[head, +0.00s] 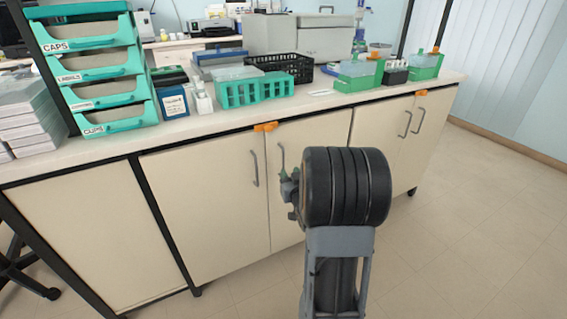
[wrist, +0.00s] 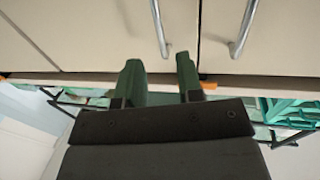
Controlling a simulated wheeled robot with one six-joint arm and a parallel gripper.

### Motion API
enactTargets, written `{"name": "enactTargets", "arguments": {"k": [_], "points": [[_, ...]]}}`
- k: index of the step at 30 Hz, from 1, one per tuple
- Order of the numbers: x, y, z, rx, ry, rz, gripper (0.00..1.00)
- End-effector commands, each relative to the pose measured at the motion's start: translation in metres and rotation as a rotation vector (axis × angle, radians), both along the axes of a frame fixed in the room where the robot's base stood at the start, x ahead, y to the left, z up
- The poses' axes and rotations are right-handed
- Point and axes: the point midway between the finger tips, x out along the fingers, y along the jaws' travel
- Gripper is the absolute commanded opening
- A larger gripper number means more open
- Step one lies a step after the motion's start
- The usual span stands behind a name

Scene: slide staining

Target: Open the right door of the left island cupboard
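The left island cupboard has a cream left door (head: 205,205) and right door (head: 322,140), both closed. The left door's grey bar handle (head: 254,168) and the right door's handle (head: 281,157) stand near their shared seam. My gripper (head: 290,173) is in front of the right door, its fingertips close to that handle's lower part; my arm hides much of the door. In the wrist view, the green-tipped gripper (wrist: 160,75) is open and empty. A handle (wrist: 161,28) lines up with the finger gap, beyond the tips. Contact is not visible.
An orange clip (head: 265,127) sits at the counter edge above the door seam. The countertop (head: 185,128) holds teal racks (head: 240,92), a black basket (head: 285,66) and labelled bins. Another closed cupboard (head: 385,135) is to the right. Open floor (head: 460,220) lies at right.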

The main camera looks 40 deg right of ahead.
Motion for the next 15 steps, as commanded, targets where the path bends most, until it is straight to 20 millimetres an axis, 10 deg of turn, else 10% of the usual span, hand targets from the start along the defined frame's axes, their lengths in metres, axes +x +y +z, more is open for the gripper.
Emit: {"name": "enactTargets", "arguments": {"k": [15], "points": [[0.072, -0.025, -0.001, 0.0, 0.001, -0.001, 0.34]]}}
